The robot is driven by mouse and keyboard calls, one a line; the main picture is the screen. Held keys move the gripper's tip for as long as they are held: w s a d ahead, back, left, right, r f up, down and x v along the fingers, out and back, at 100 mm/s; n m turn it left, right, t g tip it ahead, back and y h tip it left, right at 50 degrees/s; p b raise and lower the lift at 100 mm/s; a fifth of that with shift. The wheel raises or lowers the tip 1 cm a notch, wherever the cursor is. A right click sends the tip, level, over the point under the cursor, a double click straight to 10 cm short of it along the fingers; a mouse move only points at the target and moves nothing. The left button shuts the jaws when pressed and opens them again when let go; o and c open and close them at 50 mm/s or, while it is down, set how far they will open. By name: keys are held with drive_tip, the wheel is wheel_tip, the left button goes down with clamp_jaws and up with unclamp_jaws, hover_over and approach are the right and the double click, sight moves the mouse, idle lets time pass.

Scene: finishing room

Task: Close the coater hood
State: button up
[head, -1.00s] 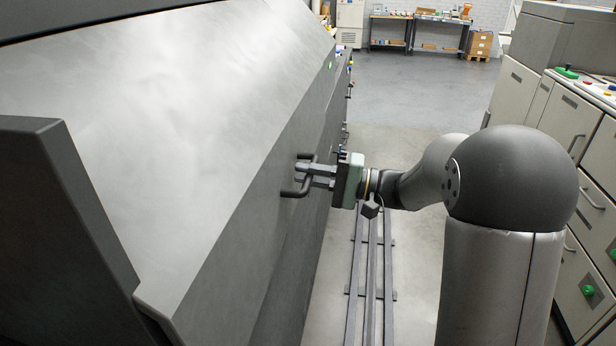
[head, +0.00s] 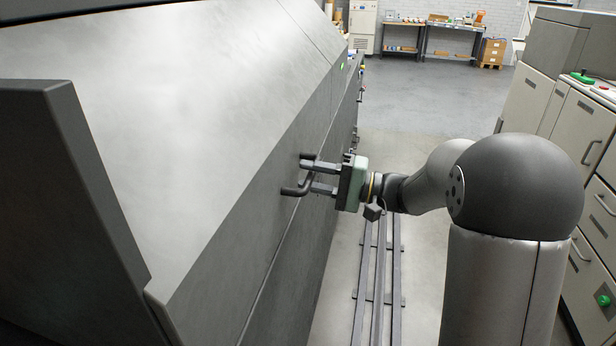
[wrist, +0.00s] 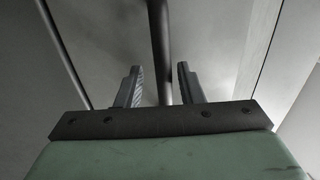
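The coater hood (head: 190,110) is a large grey sloping cover filling the left of the head view. Its lower front face meets the machine body below along a thin dark line. A dark bar handle (head: 293,191) stands out from that face. My gripper (head: 310,176) is at the handle, with one finger on each side of the bar. In the wrist view the handle bar (wrist: 160,50) passes between the two spread fingers (wrist: 160,85), with a gap visible on both sides. The fingers are open and hold nothing.
A dark upright side panel (head: 65,190) stands at the hood's near left end. Floor rails (head: 378,285) run along the aisle. Pale cabinets (head: 540,105) line the right side. The floor beyond (head: 430,105) is clear up to shelves at the back.

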drive_tip(key=b+v, duration=0.3)
drive_tip(key=v, duration=1.3)
drive_tip(key=shift+d, duration=0.2)
